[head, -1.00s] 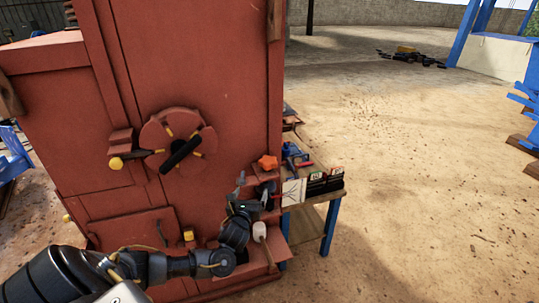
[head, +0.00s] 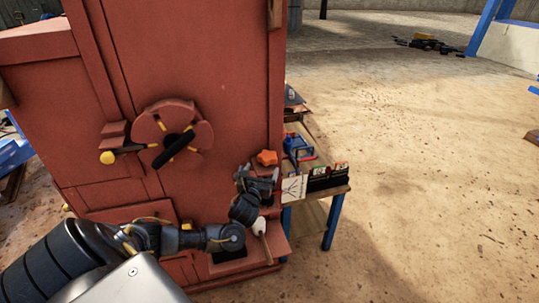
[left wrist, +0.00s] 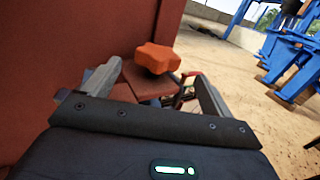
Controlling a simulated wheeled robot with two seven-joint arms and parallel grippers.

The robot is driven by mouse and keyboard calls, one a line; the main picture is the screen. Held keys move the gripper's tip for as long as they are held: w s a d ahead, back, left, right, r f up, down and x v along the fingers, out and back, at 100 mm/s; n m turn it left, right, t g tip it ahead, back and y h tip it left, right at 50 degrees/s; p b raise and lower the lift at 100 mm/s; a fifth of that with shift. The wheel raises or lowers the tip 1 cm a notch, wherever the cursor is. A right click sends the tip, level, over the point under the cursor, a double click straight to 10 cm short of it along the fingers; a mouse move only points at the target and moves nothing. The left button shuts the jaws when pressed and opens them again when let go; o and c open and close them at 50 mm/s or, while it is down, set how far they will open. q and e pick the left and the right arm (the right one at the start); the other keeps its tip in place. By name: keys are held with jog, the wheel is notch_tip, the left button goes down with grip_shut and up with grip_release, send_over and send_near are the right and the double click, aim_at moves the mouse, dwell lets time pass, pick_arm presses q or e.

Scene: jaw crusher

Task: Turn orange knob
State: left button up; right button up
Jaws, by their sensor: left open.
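The orange knob (head: 267,158) is star-shaped and sits on a small ledge at the right side of the red crusher (head: 225,85). In the left wrist view the orange knob (left wrist: 158,58) shows ahead, between and beyond my open fingers. My left gripper (head: 258,176) is just below and to the left of the knob in the head view, apart from it. Its two fingers (left wrist: 160,85) are spread and hold nothing. My right gripper does not show in any view.
A handwheel (head: 172,138) with yellow marks and a yellow-tipped lever (head: 108,157) are on the crusher's front. A white-headed mallet (head: 259,226) is beside my left wrist. A small table (head: 318,205) with boxes and tools stands at right. Open sandy ground lies further right.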

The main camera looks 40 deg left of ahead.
aim_at(268, 155)
pick_arm(q)
jog(key=p+x, duration=0.1)
jog(key=x, duration=0.8)
jog(key=shift+w+a, duration=0.25)
jog(key=shift+w, duration=0.2)
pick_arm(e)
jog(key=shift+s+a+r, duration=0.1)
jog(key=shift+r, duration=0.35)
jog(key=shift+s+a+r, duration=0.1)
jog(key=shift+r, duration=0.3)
pick_arm(q)
jog(key=c, duration=1)
jog(key=shift+p, duration=0.3)
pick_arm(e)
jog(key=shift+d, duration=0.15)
pick_arm(q)
jog(key=shift+n+g+y, duration=0.3)
jog(key=shift+y, duration=0.1)
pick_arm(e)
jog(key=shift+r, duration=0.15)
